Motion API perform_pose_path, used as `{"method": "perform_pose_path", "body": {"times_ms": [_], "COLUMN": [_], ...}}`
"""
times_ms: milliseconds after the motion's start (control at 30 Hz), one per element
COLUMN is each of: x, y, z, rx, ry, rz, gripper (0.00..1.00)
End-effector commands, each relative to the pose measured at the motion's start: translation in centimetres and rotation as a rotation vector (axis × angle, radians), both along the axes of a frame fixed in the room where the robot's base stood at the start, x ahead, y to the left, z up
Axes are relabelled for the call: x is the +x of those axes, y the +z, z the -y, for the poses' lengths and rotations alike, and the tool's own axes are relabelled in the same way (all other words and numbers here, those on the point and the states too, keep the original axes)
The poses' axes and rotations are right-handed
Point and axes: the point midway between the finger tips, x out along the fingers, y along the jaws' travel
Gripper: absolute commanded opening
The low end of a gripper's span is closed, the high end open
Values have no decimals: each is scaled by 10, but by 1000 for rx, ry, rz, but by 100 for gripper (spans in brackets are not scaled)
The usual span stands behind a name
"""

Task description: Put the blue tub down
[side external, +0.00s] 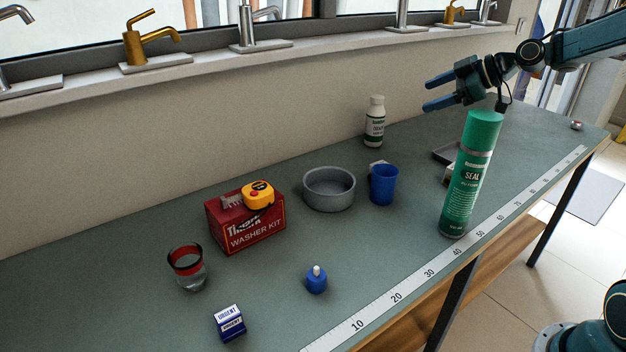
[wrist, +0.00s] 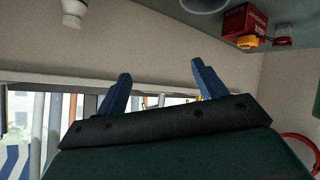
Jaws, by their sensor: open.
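A blue tub (side external: 383,186), open-topped like a cup, stands upright on the green bench top, just right of the grey bowl (side external: 330,190). A smaller blue container with a white top (side external: 316,281) stands nearer the front of the bench. My gripper (side external: 427,95) is open, with nothing between its fingers, high above the bench and pointing left. In the side view it appears above and to the right of the blue tub. In the wrist view the two blue fingers (wrist: 161,72) are spread and empty. I cannot make out the tub there.
A tall green SEAL can (side external: 467,180) stands near the front edge by the ruler strip (side external: 400,292). A white bottle (side external: 375,122) is at the wall. A red washer-kit box (side external: 246,222) carries a yellow tape measure (side external: 258,194). A glass (side external: 187,270) stands left.

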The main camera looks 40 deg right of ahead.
Motion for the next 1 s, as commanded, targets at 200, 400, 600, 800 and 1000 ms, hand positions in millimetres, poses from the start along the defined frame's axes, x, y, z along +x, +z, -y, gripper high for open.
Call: {"method": "perform_pose_path", "body": {"times_ms": [200, 400, 600, 800, 1000], "x": [-1, -10, -23, -33, -35], "y": [-56, -110, -158, -183, -189], "z": [14, 18, 17, 15, 14], "rx": [85, 187, 298, 365, 381], "ry": [56, 108, 153, 174, 181], "rz": [-24, -49, -53, -46, -42], "gripper": [70, 70, 70, 70, 70]}}
